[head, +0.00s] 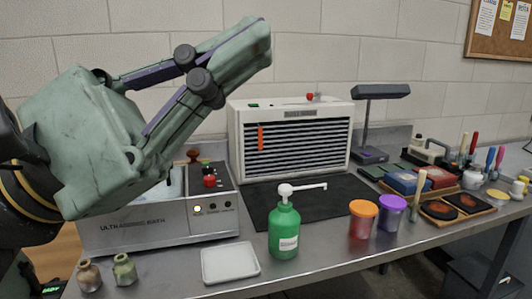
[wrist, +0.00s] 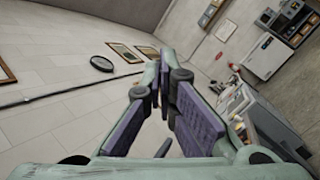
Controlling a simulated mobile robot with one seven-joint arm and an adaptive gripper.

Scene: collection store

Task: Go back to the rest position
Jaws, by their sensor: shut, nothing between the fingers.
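My gripper (head: 250,48) is raised at the upper left of the head view, in front of the block wall and above the bench. Its green fingers with purple pads are shut with nothing between them, and they point up and to the right. In the wrist view my gripper (wrist: 166,75) shows from behind, and the picture is tilted. The fingers touch nothing in either view.
Below my gripper stands an ultrasonic bath (head: 160,222). Nearby are a green pump bottle (head: 284,232), a white tray (head: 230,263), two small bottles (head: 124,269), orange-lidded (head: 362,220) and purple-lidded (head: 391,214) jars, and a louvred white unit (head: 292,108). The dark mat (head: 318,200) is mostly clear.

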